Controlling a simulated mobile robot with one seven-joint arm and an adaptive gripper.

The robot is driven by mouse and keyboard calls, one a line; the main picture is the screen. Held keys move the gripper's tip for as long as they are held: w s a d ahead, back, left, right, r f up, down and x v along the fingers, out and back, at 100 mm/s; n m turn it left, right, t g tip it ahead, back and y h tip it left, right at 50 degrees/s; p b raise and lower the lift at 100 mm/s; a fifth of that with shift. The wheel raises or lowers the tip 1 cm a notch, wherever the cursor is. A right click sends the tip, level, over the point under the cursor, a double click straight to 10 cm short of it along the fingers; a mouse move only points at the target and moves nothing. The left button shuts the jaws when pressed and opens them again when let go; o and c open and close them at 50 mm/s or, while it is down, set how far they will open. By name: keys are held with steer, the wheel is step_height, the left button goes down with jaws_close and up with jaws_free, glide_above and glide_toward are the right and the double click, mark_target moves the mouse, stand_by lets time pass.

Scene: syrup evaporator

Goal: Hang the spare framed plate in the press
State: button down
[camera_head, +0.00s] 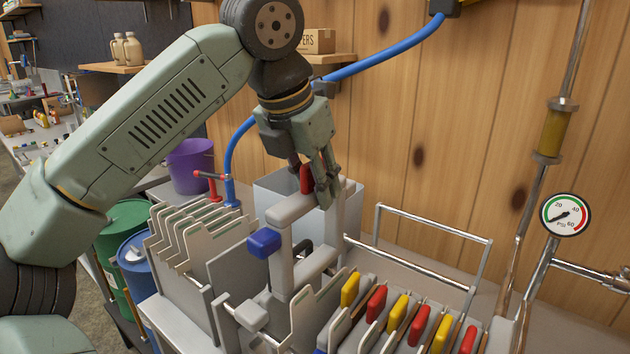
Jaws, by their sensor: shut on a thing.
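My gripper (320,195) is shut on the red grip (306,179) of a light grey framed piece, which looks like the spare framed plate (291,209). The plate is upright and seen at an angle, with my fingers at its top right. A blue block (264,243) shows at its left side; I cannot tell whether it belongs to the plate. The press, with a row of plates bearing yellow (350,289) and red (376,303) tabs, is at the lower right. The plate's lower end overlaps other grey parts, so I cannot tell whether it touches them.
Several pale plates (180,237) stand in a row at the left. A tubular metal rail (435,229) stands behind the press. A pale bin (265,195) is behind the held plate. A pressure gauge (565,215) and pipes are at the right, before the wooden wall.

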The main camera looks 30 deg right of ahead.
mark_target(315, 274)
steer(key=shift+f+b, duration=3.6)
steer(key=shift+f, duration=1.65)
steer(key=shift+a+f+b, duration=0.1)
steer(key=shift+f+b, duration=2.65)
steer(key=shift+f, duration=0.95)
steer(key=c, duration=1.2)
jaws_free()
steer(key=shift+r, duration=0.1)
